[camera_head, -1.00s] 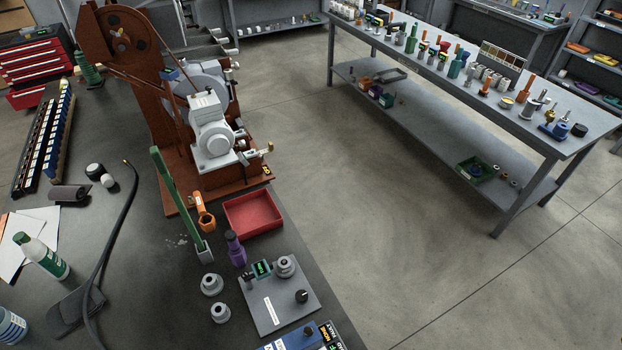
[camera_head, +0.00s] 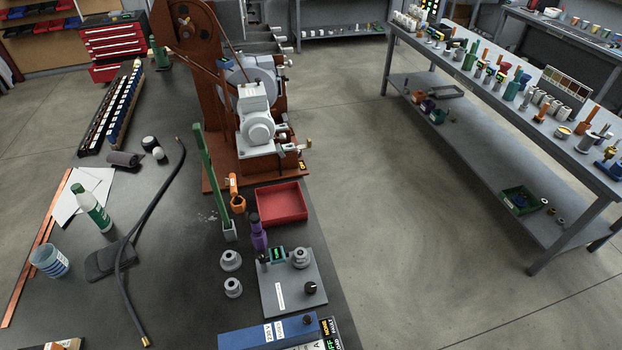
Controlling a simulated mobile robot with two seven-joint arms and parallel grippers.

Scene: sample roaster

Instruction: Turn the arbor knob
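No part is clearly readable as the arbor knob. A rust-brown machine (camera_head: 200,60) with a pale grey motor housing (camera_head: 257,125) stands on the dark bench. A small brass-ended part (camera_head: 306,144) sticks out at its right side. A grey plate (camera_head: 285,300) lies nearer on the bench, with a black round knob (camera_head: 310,287), a small green display (camera_head: 278,254) and a grey stepped round part (camera_head: 300,257) on it. Neither of my grippers is in view.
A red tray (camera_head: 281,216), an orange cup-like part (camera_head: 238,203), a purple bottle (camera_head: 257,236), two grey round parts (camera_head: 231,260) and a blue box (camera_head: 268,333) crowd the bench. A black hose (camera_head: 150,213) lies left. Open floor separates the bench from a shelved table (camera_head: 480,125).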

